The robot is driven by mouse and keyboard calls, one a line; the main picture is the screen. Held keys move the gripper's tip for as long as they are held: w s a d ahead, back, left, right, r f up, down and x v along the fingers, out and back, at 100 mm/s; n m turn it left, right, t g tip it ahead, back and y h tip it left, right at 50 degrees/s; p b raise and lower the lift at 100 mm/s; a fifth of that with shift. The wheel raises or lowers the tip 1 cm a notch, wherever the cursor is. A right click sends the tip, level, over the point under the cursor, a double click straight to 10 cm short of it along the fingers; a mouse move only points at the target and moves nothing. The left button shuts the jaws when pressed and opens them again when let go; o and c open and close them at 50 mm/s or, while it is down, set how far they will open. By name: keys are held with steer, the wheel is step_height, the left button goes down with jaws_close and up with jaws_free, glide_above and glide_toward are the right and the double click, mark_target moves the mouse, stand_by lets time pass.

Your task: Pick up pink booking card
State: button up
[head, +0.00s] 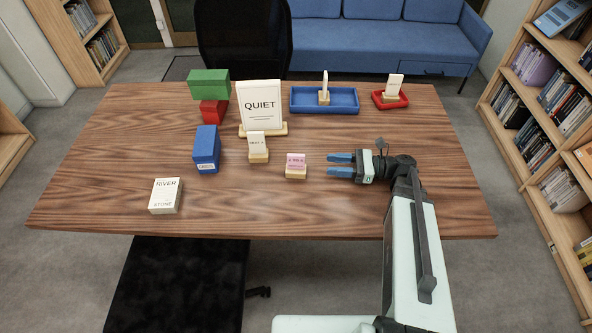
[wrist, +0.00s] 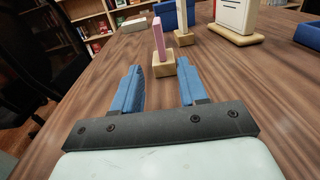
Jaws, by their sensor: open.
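The pink booking card (head: 296,161) stands upright in a small wooden block (head: 295,174) on the table, right of the middle front. In the wrist view the pink card (wrist: 158,36) is seen nearly edge-on in its block (wrist: 164,64), just beyond and between my fingertips. My gripper (head: 340,164) has blue fingers and lies to the right of the card, pointing left towards it. In the wrist view my gripper (wrist: 158,82) is open, with nothing between its fingers and a gap to the block.
A white card in a wooden block (head: 258,156) stands behind and left of the pink one. Behind it is the QUIET sign (head: 260,102).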

mark_target(290, 168)
steer(key=shift+a+f, duration=0.25)
steer(key=shift+a, duration=0.1)
steer(key=shift+w+a+r, duration=0.1)
steer(key=shift+w+a, duration=0.1)
steer(key=shift+a, duration=3.1)
steer(key=shift+w+a+r, duration=0.1)
steer(key=shift+w+a, duration=0.05)
steer(key=shift+a, duration=3.1)
jaws_close()
